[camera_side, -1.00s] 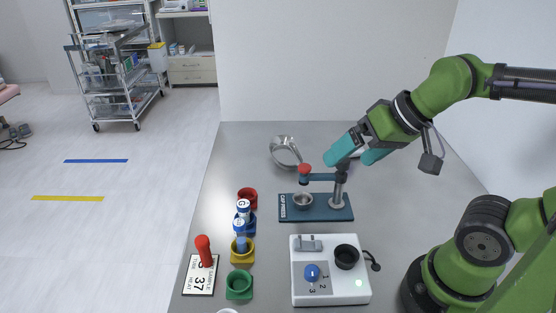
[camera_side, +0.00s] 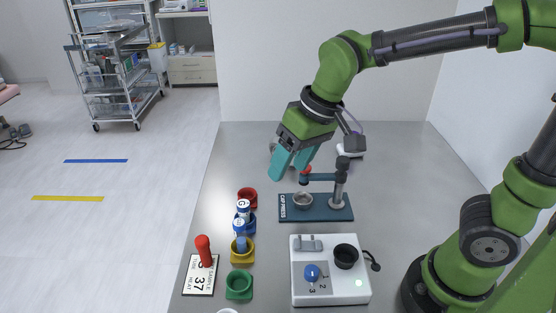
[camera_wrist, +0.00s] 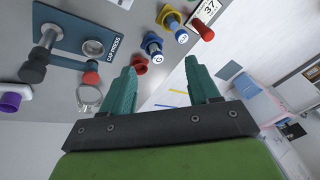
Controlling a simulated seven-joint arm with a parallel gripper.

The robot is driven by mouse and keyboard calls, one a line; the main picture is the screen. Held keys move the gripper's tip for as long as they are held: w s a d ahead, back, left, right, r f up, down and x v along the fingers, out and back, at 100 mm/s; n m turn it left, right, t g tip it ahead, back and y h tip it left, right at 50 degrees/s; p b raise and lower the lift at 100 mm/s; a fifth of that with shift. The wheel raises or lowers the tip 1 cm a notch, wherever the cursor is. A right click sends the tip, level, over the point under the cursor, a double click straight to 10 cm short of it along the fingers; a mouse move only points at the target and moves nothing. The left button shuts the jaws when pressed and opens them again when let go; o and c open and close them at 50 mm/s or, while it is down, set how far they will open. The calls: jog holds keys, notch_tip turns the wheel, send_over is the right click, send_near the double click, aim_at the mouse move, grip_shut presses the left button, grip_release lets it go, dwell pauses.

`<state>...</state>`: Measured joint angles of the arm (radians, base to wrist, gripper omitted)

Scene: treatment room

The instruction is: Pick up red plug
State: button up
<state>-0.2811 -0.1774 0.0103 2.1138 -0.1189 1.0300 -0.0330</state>
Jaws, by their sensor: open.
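A red plug (camera_side: 203,249) with a rounded top stands on the white card (camera_side: 200,284) reading 37, at the front left of the grey table. It also shows in the wrist view as a red rod (camera_wrist: 204,31) at the upper right, beside the card (camera_wrist: 207,8). My gripper (camera_side: 291,173) is open and empty, its teal fingers pointing down and left above the back of the table, well apart from the plug. In the wrist view nothing is between the fingers of my gripper (camera_wrist: 160,66).
A red cup (camera_side: 247,193), a blue cup (camera_side: 247,226) and a yellow cup (camera_side: 242,256), the latter two holding vials, stand near the plug with a green cup (camera_side: 239,286). The cap press (camera_side: 325,211) and a white device (camera_side: 330,284) stand to the right.

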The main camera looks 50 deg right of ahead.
aim_at(205, 254)
jog(key=w+a+f+n+g+h, duration=0.1)
jog(key=w+a+f+n+g, duration=0.1)
jog(key=w+a, duration=0.45)
jog(key=w+a+f+n+g+h, duration=0.1)
jog(key=w+a+f+n, duration=0.25)
jog(key=a, duration=0.55)
jog(key=shift+m, duration=0.45)
notch_tip(205, 254, down, 10)
jog(key=shift+a+r, duration=0.1)
jog(key=shift+f, duration=3.15)
grip_shut()
